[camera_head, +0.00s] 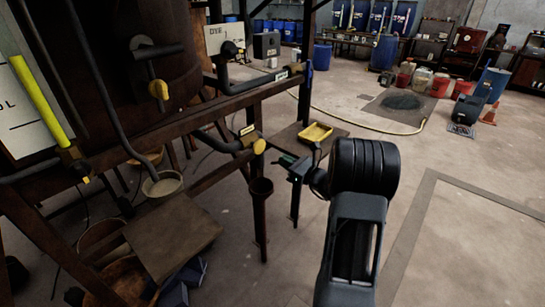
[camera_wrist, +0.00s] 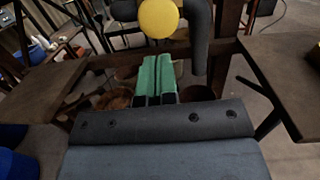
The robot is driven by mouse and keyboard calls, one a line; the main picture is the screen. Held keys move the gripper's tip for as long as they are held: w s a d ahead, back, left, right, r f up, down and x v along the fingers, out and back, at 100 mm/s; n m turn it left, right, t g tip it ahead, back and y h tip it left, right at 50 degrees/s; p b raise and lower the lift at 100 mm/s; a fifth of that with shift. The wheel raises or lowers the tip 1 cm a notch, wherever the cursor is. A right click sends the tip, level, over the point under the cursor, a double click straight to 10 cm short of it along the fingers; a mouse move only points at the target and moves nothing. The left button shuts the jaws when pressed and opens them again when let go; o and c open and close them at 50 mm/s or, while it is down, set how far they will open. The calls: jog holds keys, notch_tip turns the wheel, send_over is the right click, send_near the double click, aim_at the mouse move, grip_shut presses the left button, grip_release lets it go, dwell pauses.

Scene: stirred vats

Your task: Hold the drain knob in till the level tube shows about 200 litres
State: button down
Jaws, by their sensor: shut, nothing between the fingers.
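The level tube (camera_head: 36,98) is at the left edge of the head view, filled with bright yellow-green against a white scale board (camera_head: 22,125). Its scale figures are not readable. A round yellow knob (camera_head: 259,146) sits on the end of a dark pipe below the frame rail; its label is too small to read. It also shows in the wrist view (camera_wrist: 158,18), above the fingertips. My gripper (camera_head: 286,160) is just right of this knob, with a visible gap. Its green fingers (camera_wrist: 154,66) are shut and empty, pointing towards the knob.
A small table with a yellow tray (camera_head: 315,132) stands behind my gripper. The floor at right is open.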

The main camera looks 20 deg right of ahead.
jog(key=v, duration=0.4)
jog(key=shift+s, duration=0.1)
dwell(0.5)
jog(key=s+a+f+n+g+h+p, duration=0.15)
jog(key=s+a+f+n+g, duration=0.35)
jog(key=s+a+n+g, duration=0.9)
jog(key=s+a+r+n+h+p, duration=0.1)
jog(key=s+r+n+h+p, duration=0.1)
jog(key=r+n, duration=0.4)
jog(key=s+a+r+n+h+p, duration=0.2)
jog(key=s+r+n+h, duration=0.2)
jog(key=n, duration=0.6)
notch_tip(320, 180, up, 2)
jog(key=shift+s+a+r+n+t+h, duration=0.1)
jog(key=shift+s+a+n+t+h, duration=0.2)
jog(key=shift+h, duration=0.25)
